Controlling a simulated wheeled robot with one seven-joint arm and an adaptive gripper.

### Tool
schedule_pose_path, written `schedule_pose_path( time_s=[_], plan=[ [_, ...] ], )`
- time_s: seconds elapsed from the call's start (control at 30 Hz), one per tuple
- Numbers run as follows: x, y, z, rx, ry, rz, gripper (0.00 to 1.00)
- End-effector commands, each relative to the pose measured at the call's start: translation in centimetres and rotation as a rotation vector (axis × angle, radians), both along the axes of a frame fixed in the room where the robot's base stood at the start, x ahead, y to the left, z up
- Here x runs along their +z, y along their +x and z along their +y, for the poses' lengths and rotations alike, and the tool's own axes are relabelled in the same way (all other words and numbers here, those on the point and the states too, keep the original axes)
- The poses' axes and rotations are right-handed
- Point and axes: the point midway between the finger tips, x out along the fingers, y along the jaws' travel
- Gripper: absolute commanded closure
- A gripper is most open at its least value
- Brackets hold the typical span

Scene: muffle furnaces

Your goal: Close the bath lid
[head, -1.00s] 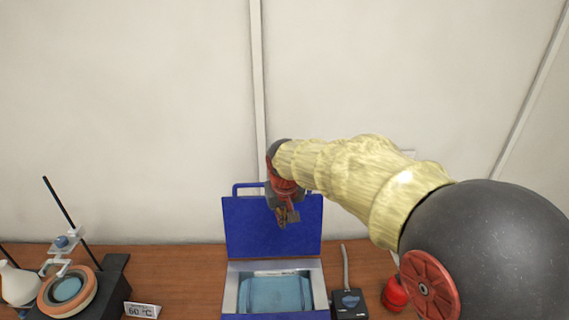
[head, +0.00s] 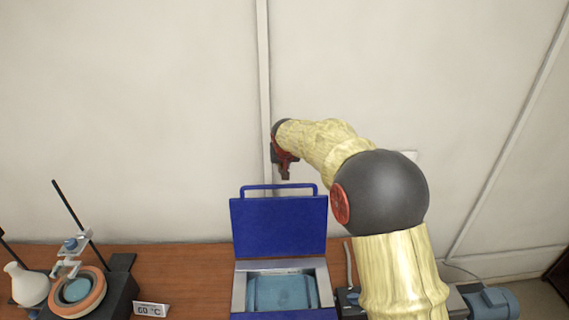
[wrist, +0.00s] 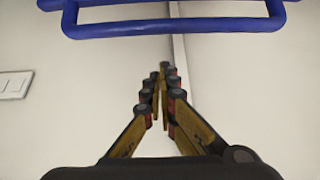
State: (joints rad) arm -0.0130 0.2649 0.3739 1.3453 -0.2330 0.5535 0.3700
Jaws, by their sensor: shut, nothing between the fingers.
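The blue bath lid (head: 279,228) stands raised, about upright, at the back of the water bath (head: 239,290). Its blue handle (head: 279,188) runs along the top edge. The bath's basin is uncovered and shows blue water.
A ring stand with a clamp (head: 72,245) and a white flask (head: 28,285) are at the left on the wooden table (head: 190,275). A "60 °C" sign (head: 150,310) stands left of the bath. A blue motor-like device (head: 490,302) is at the right.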

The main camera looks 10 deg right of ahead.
Motion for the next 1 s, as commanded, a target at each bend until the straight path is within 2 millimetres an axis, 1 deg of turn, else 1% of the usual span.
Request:
schedule_pose_path(
  time_s=[0.1, 0.27, 0.3, 0.5, 0.63, 0.8, 1.0],
  plan=[
    [-1.5, 1.0, -0.2, -0.001, 0.0, 0.002, 1.0],
    [-3.3, 2.3, -0.5, -0.001, 0.0, 0.002, 1.0],
    [-3.2, 2.2, -0.5, 0.0, 0.0, -0.001, 1.0],
    [-3.0, -0.1, 0.0, 0.001, 0.0, 0.0, 1.0],
    [-3.0, -1.0, 0.2, 0.002, -0.001, -0.001, 1.0],
    [-3.0, -1.6, 0.3, 0.001, -0.001, 0.0, 1.0],
    [-3.1, -1.6, 0.3, 0.001, 0.001, 0.0, 1.0]
  ],
)
